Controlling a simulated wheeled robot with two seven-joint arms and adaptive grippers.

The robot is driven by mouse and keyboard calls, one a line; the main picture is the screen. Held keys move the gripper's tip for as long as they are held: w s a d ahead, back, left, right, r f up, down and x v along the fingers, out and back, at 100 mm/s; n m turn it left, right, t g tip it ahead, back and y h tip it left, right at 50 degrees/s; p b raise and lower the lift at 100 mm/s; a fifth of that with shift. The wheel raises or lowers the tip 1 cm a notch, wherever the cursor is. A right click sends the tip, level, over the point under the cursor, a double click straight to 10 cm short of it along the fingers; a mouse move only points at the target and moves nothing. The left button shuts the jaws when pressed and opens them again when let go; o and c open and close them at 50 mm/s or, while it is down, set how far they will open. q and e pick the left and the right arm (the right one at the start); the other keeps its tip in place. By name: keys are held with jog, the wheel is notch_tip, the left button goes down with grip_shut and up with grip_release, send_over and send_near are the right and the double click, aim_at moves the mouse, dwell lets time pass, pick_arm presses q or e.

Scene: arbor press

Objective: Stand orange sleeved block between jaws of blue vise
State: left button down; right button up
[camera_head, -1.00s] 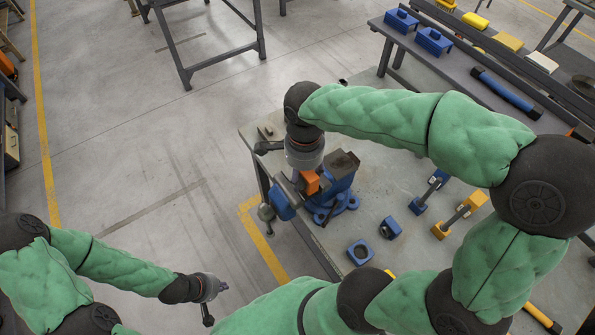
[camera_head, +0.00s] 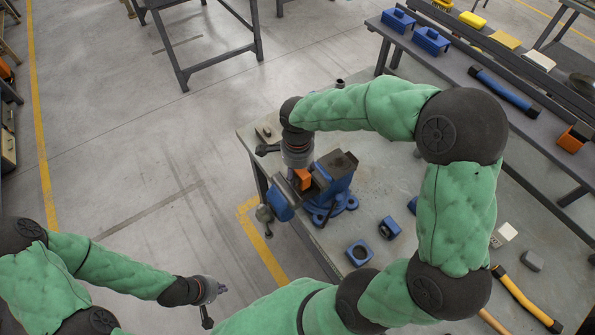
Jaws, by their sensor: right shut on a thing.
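The blue vise (camera_head: 338,188) is bolted at the left edge of the grey workbench, its jaws dark and its blue front end over the edge. The orange sleeved block (camera_head: 302,178) shows below my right gripper (camera_head: 299,170), which points down and is shut on it. From above, the block overlaps the jaw gap. The gripper body hides its upper part, and I cannot tell whether it touches the vise bed. My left gripper (camera_head: 220,289) hangs away from the bench over the floor at lower left; its fingertips are too small to judge.
Two blue square parts stand near the vise, a hollow block (camera_head: 360,252) and another (camera_head: 389,228). A yellow-and-black handled tool (camera_head: 525,298) lies at the bench's lower right. A rear shelf (camera_head: 455,70) holds blue bins. My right arm covers part of the bench.

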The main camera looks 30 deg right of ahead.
jog(key=shift+r, duration=0.1)
jog(key=shift+f+b, duration=0.45)
jog(key=shift+f, duration=0.05)
jog(key=shift+s+f, duration=0.1)
jog(key=shift+f, duration=0.05)
jog(key=o, duration=1.3)
jog(key=shift+s+a, duration=0.1)
jog(key=shift+o, duration=0.9)
jog(key=shift+f, duration=0.1)
